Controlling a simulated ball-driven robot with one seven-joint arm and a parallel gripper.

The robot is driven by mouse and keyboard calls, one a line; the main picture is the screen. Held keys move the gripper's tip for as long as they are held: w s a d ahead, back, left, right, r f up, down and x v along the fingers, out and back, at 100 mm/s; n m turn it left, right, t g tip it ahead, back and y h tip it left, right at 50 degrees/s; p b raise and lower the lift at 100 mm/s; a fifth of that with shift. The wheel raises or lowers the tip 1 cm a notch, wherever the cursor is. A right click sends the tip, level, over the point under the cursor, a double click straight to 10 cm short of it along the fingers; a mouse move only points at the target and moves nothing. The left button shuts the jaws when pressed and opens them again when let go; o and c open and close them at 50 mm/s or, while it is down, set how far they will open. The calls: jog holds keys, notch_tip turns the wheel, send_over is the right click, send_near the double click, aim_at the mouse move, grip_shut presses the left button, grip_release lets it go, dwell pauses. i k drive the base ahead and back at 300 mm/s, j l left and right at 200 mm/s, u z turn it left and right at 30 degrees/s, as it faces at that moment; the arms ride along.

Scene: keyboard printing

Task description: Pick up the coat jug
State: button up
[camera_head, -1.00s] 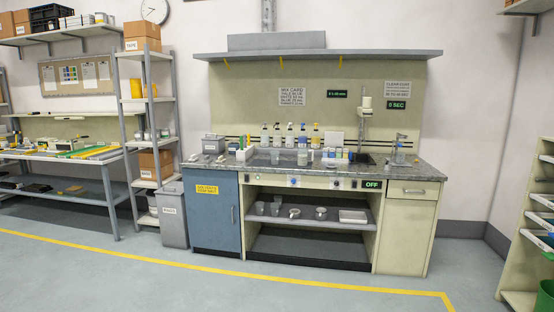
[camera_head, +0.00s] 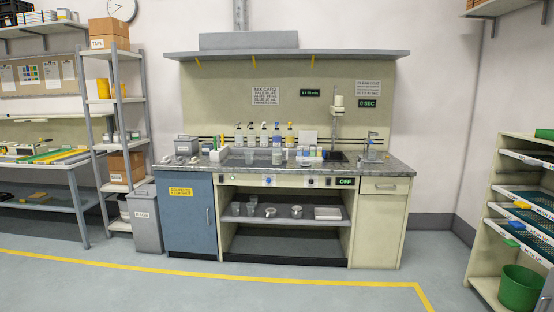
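A grey speckled counter (camera_head: 400,168) on a cream and blue cabinet stands ahead against the wall. Small vessels stand along it, including a clear one (camera_head: 250,156) left of the middle and a whitish one (camera_head: 277,156) beside it. They are too small for me to tell which is the coat jug. Several pump bottles (camera_head: 264,134) line the back of the counter. My gripper is not in view.
The floor (camera_head: 220,285) before the counter is clear, with a yellow line (camera_head: 300,278) across it. A waste bin (camera_head: 146,215) and shelf rack stand left of the counter. A rack with trays and a green bucket (camera_head: 519,287) stands at right.

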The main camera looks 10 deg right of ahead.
aim_at(276, 151)
jog(key=i+l+z, duration=0.35)
jog(key=i, duration=0.35)
jog(key=i+z, duration=0.3)
jog(key=i, duration=2.25)
jog(key=i+l+u, duration=0.1)
jog(key=i+u, duration=0.3)
jog(key=i+l+u, duration=0.25)
jog(key=i+u, duration=0.15)
jog(key=i+l+u, duration=0.85)
jog(key=k+j, duration=0.05)
jog(key=k, duration=0.05)
